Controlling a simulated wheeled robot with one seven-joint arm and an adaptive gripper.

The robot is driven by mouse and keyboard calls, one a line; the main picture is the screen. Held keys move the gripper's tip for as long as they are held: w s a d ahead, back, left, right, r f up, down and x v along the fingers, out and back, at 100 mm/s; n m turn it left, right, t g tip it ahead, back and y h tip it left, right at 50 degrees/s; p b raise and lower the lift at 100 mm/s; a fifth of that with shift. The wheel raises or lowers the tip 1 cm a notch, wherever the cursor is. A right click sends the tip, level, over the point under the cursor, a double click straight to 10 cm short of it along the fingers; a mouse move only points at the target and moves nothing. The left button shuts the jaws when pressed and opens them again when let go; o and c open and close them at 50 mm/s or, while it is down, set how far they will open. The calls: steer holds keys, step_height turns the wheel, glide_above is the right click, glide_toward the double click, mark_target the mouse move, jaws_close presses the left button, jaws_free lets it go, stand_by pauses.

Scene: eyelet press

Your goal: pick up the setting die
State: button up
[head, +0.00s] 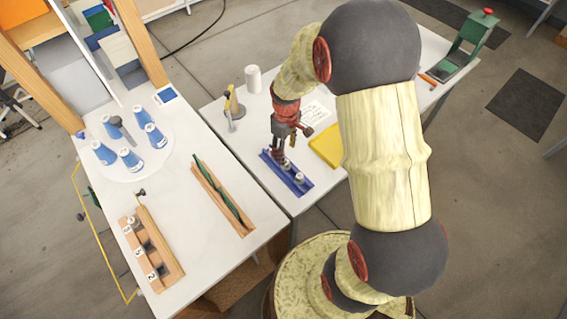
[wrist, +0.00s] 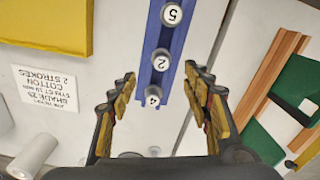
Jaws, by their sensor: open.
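Numbered setting dies stand in a row on a blue rail (head: 306,189), which also shows in the wrist view (wrist: 158,78). They are grey with white tops marked 5 (wrist: 172,15), 2 (wrist: 161,60) and 4 (wrist: 153,97). My gripper (wrist: 160,80) is open over the rail, with die 4 and die 2 seen between its fingers. In the head view my gripper (head: 283,155) is above the far end of the rail and hides part of it. Two dies (head: 299,178) show there. I cannot tell whether the fingers touch a die.
A yellow pad (head: 326,146) lies right of the rail, a printed card (head: 315,113) behind it. A wooden tray with a green strip (head: 215,190) lies left. A wooden rack (head: 160,262) holds more numbered pieces. Blue-and-white cups (head: 131,160) and a green press (head: 468,45) stand farther off.

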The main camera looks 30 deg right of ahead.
mark_target(286, 165)
step_height(286, 165, down, 2)
steer(key=shift+a, duration=0.1)
step_height(286, 165, down, 6)
steer(key=shift+r+b, duration=0.1)
steer(key=shift+b, duration=0.45)
steer(key=shift+s, duration=0.1)
steer(key=c, duration=0.3)
steer(key=c, duration=1)
